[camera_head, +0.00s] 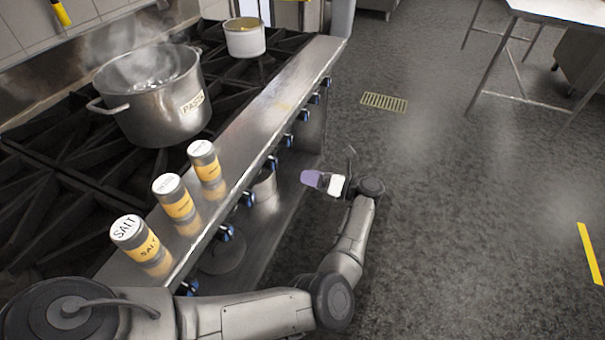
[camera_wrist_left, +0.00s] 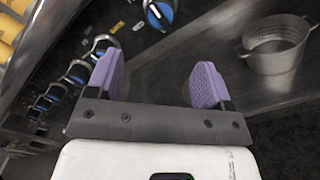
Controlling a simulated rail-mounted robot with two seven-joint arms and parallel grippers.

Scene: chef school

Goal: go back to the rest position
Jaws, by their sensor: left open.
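My left gripper (camera_head: 312,179) has purple finger pads and a white body. In the head view it hangs over the floor beside the stove front, to the right of the knobs. In the left wrist view its two purple fingers (camera_wrist_left: 157,88) stand wide apart with nothing between them. My left arm reaches in from the lower left, with its elbow low in the picture. My right gripper is not in view.
Shakers, one the salt (camera_head: 135,240), stand along the stove's steel ledge (camera_head: 295,85). A steaming pasta pot (camera_head: 155,110) and a white pot (camera_head: 244,40) are on the stove. A metal pot (camera_wrist_left: 275,45) sits on the lower shelf.

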